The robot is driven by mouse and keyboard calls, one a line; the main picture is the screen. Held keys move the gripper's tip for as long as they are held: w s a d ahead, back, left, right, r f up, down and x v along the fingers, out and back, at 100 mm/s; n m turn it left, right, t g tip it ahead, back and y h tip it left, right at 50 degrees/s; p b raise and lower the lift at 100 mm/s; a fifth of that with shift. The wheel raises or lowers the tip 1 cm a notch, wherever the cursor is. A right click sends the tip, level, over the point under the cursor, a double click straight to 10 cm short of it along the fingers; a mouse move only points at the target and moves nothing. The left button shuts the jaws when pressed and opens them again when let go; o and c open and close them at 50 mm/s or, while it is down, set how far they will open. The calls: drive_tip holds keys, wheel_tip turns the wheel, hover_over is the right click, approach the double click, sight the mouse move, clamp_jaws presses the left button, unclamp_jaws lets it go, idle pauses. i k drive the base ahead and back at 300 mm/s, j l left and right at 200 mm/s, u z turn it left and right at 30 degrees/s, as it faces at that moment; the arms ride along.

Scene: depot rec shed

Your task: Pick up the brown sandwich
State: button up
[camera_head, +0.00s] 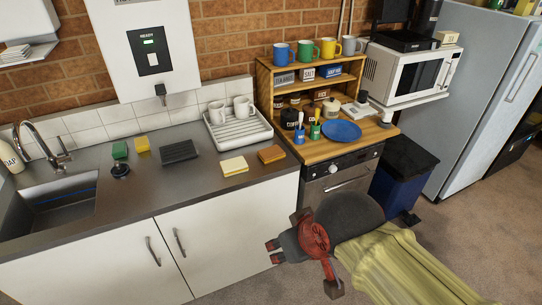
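The brown sandwich (271,154) is a flat, brown, squarish piece lying on the grey worktop near its right end. A pale yellow, layered, squarish item (234,166) lies just left of it and apart from it. My gripper (273,251) is in front of the white cabinet doors, below the worktop edge and well clear of the sandwich. Its two red fingertips point left and stand apart, with nothing seen between them.
A white dish rack (238,131) with mugs stands behind the sandwich. A dark ridged block (179,152), green sponge (119,150) and yellow sponge (141,144) lie left. A wooden shelf unit (264,86) and blue plate (341,131) are right. Worktop in front is bare.

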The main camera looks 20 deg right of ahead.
sight(272, 154)
drive_tip(key=i+j+z, duration=0.15)
drive_tip(key=i+j, duration=0.75)
drive_tip(key=i, duration=0.1)
